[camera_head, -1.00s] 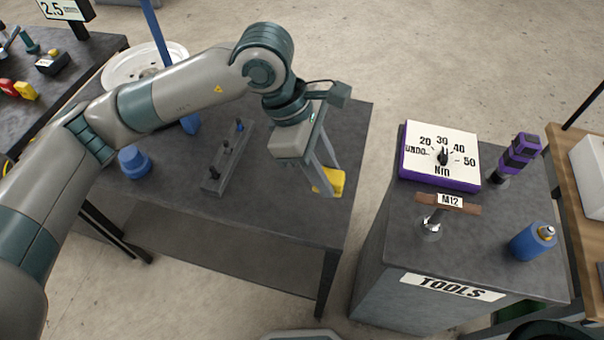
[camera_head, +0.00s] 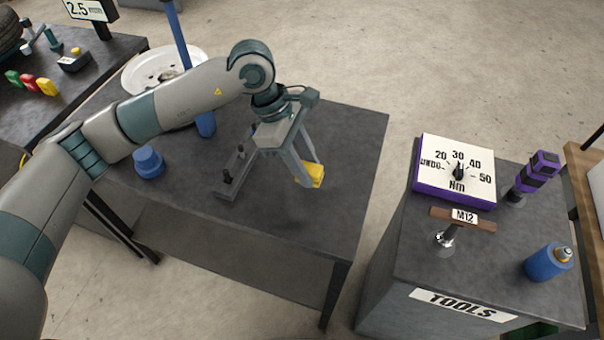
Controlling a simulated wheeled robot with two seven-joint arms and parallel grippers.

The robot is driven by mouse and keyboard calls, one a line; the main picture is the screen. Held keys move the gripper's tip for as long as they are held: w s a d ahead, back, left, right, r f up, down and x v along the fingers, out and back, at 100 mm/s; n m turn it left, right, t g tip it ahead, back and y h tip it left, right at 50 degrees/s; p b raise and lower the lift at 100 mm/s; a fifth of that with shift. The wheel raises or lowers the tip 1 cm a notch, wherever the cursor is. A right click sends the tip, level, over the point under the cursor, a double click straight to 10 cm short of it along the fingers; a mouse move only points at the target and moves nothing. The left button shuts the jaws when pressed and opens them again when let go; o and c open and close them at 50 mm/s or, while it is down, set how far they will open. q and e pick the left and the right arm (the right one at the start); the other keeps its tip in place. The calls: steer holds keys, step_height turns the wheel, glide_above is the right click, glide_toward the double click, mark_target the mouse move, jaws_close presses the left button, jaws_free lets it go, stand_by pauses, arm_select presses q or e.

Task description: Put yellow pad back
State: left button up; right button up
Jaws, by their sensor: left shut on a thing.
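The yellow pad (camera_head: 314,174) is a small yellow block in the middle of the view. My left gripper (camera_head: 304,181) is shut on it, with the fingers pointing down. The pad appears held a little above the dark table (camera_head: 310,215), near its right side. Part of the pad is hidden behind a finger. My right gripper is not in view.
A grey bar with dark pegs (camera_head: 229,185) lies left of the pad. A blue knob (camera_head: 148,162) and white disc (camera_head: 160,68) are farther left. The tools cabinet (camera_head: 395,270) stands right, across a gap. Red, green and yellow blocks (camera_head: 30,83) lie on the far-left table.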

arm_select(q)
steer(key=shift+w+a+f, duration=0.5)
steer(key=shift+w, duration=0.2)
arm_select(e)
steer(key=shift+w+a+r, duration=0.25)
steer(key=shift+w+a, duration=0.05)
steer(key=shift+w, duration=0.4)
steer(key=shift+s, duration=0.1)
arm_select(q)
steer(key=shift+f, duration=0.55)
step_height(320, 180, down, 3)
steer(key=shift+r+b, duration=0.15)
steer(key=shift+b, duration=0.15)
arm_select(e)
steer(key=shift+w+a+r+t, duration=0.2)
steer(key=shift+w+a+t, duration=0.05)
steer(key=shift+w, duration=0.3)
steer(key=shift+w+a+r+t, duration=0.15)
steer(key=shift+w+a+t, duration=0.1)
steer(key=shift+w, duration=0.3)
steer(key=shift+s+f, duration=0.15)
